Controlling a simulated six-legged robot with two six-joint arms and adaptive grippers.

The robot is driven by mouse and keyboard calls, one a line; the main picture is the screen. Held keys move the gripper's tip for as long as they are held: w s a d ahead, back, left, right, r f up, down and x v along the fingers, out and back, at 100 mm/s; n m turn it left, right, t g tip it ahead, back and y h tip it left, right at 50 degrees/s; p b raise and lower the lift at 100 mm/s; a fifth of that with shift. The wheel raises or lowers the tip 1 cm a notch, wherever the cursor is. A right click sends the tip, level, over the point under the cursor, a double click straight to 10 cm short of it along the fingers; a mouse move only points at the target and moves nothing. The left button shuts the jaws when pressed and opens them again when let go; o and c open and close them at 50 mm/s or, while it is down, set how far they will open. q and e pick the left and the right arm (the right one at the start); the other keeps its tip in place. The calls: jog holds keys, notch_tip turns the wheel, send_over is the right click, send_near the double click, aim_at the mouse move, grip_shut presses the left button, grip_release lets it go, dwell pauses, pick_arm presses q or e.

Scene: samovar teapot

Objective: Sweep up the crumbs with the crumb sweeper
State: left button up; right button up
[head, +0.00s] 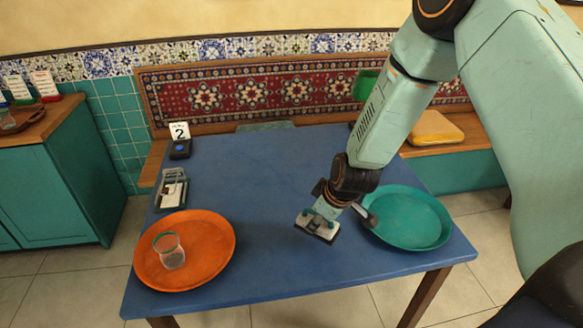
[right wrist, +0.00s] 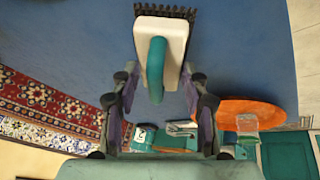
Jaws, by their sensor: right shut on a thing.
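The crumb sweeper (head: 316,228) is a small white block with a teal handle and a dark bristle edge. It is at the middle-right of the blue table (head: 262,185), at or just above the surface; I cannot tell whether it touches. My right gripper (head: 330,207) is shut on its handle. In the right wrist view the sweeper (right wrist: 172,38) extends beyond the fingers of the right gripper (right wrist: 160,85), with its bristles at the far end. No crumbs can be made out on the table. My left gripper is not in view.
An orange tray (head: 215,255) with a glass (head: 169,251) is at the front left. A teal tray (head: 410,220) lies right of the sweeper. A metal holder (head: 172,188) and a number 2 stand (head: 180,142) line the left edge. The table's middle is clear.

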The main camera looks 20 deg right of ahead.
jog(key=shift+w+a+r+p, duration=0.1)
jog(key=shift+w+r+p, duration=0.1)
jog(key=shift+r+p, duration=0.8)
jog(key=shift+s+r, duration=0.15)
jog(key=shift+r, duration=0.25)
jog(key=shift+f, duration=0.15)
